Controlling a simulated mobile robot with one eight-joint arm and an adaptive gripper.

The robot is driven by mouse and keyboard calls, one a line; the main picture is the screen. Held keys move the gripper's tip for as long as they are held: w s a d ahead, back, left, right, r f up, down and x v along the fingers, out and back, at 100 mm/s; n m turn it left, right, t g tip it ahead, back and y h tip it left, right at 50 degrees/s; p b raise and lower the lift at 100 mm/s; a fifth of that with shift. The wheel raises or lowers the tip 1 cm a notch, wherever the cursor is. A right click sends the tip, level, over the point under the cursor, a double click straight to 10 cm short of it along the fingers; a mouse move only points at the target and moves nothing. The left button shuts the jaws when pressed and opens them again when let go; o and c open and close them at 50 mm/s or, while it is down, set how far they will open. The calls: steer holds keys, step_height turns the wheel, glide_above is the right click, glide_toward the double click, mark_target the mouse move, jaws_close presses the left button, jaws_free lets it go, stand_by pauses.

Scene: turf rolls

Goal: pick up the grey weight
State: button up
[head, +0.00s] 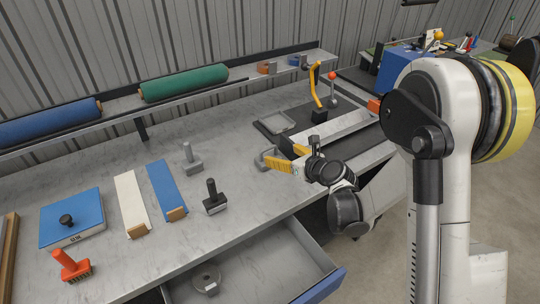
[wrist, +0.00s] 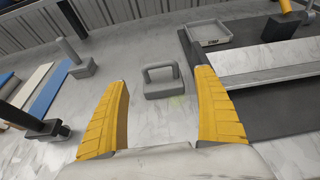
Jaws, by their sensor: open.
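The grey weight (wrist: 163,88) is a small block with a loop handle standing on the grey bench top. In the wrist view it lies ahead of my gripper (wrist: 162,80), framed between the two yellow fingertips. The fingers are wide apart with nothing held. In the head view the grey weight (head: 262,161) is partly hidden behind the yellow fingers of my gripper (head: 277,158), which is low over the bench beside it. I cannot tell the exact gap between the fingertips and the weight.
A grey block with an upright handle (head: 192,163) and a black one (head: 214,204) stand to the left. A grey tray (head: 277,123) lies on a dark mat behind. An open drawer (head: 275,276) juts from the bench front. Bench around the weight's left is clear.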

mark_target(269, 149)
steer(key=b+x, duration=0.1)
steer(key=x, duration=0.3)
steer(key=shift+f, duration=0.1)
steer(key=b+x, duration=0.2)
steer(key=x, duration=0.3)
steer(key=shift+w+a, duration=0.15)
steer(key=shift+a, duration=0.1)
steer(key=shift+c, duration=0.6)
steer(key=c, duration=1.5)
